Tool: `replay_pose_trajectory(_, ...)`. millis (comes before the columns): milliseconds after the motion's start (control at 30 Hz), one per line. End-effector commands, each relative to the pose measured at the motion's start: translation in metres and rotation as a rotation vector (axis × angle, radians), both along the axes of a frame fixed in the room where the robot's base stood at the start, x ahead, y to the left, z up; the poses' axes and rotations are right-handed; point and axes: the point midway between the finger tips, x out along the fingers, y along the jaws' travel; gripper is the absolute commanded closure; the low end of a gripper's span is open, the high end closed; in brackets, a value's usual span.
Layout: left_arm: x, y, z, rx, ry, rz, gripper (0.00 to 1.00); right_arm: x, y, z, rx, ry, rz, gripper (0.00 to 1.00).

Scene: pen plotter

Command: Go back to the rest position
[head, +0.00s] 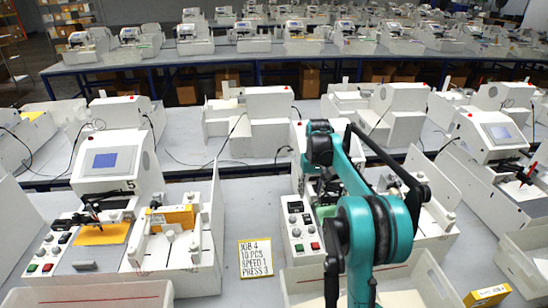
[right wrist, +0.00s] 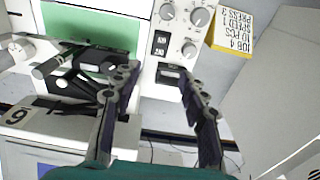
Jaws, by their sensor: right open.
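My right arm (head: 375,225) is teal and black and reaches up over the middle plotter. Its gripper is largely hidden behind the arm in the head view. In the right wrist view my right gripper (right wrist: 157,78) is open, with its two dark fingers apart and nothing gripped between them. It is over the plotter's control panel (right wrist: 178,50), which has knobs and black switches. The panel also shows in the head view (head: 295,225). A green sheet (right wrist: 92,30) and the dark pen carriage (right wrist: 88,72) are left of the fingers. My left gripper is not in view.
A job card (head: 256,258) lies on the bench left of the middle plotter. The left plotter (head: 108,160) holds a yellow sheet (head: 103,234) and a yellow box (head: 170,217). White bins line the front edge. Another plotter (head: 492,135) stands at the right.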

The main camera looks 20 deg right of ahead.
Motion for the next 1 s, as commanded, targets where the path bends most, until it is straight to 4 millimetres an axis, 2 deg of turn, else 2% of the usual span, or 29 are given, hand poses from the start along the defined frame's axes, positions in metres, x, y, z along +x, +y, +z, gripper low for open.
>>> replay_pose_trajectory(167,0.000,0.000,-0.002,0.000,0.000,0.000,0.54,-0.003,0.005,0.002,-0.002,-0.007,0.004,0.57)
replay_pose_trajectory(267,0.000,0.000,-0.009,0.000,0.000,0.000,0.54,-0.013,0.019,0.009,-0.010,-0.030,0.016,0.57)
replay_pose_trajectory(367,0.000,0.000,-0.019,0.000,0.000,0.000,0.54,-0.032,0.045,0.018,-0.024,-0.077,0.037,0.57)
replay_pose_trajectory(533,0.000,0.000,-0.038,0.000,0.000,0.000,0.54,-0.081,0.094,0.027,-0.048,-0.174,0.080,0.57)
replay_pose_trajectory(667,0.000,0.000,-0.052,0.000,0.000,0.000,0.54,-0.124,0.127,0.022,-0.060,-0.250,0.110,0.57)
replay_pose_trajectory(867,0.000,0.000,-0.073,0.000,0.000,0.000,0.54,-0.193,0.170,-0.007,-0.071,-0.369,0.160,0.57)
replay_pose_trajectory(1000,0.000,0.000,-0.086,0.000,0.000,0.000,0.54,-0.238,0.193,-0.040,-0.072,-0.450,0.191,0.57)
